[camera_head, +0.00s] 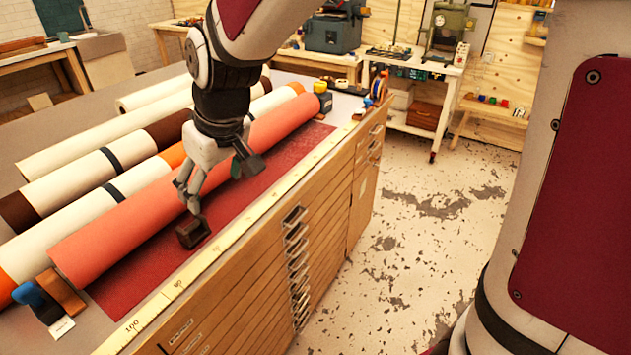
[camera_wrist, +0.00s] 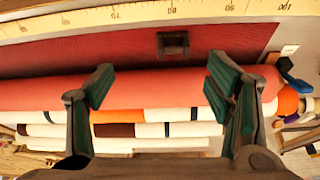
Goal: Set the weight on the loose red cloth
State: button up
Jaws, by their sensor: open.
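The weight (camera_head: 193,232) is a small dark block with a recessed top. It rests on the loose red cloth (camera_head: 130,277), the dark red strip lying flat in front of the salmon-red roll (camera_head: 150,212). The wrist view also shows the weight (camera_wrist: 173,44) on the cloth (camera_wrist: 80,54), with cloth around it. My gripper (camera_head: 221,185) is open and empty, above the red roll and cloth. In the wrist view its fingertips (camera_wrist: 160,84) are spread wide, and the weight lies beyond them, apart from both fingers.
Cream rolls with dark bands (camera_head: 70,185) lie behind the red roll. A yellow measuring tape (camera_head: 215,250) runs along the front edge of the drawer cabinet (camera_head: 290,270). Blue and brown holders (camera_head: 45,298) stand at the near left end. The floor at right is clear.

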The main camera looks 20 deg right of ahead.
jog(key=s+d+r+m+h, duration=0.1)
jog(key=s+d+r+m, duration=0.1)
jog(key=s+d, duration=0.5)
jog(key=s+d+r+m+h, duration=0.1)
jog(key=s+d+r+m, duration=0.2)
jog(key=s+d, duration=0.5)
jog(key=s, duration=0.7)
jog(key=shift+s+d+r+m+t, duration=0.15)
jog(key=shift+d+r+m+t, duration=0.1)
jog(key=shift+m+t, duration=0.15)
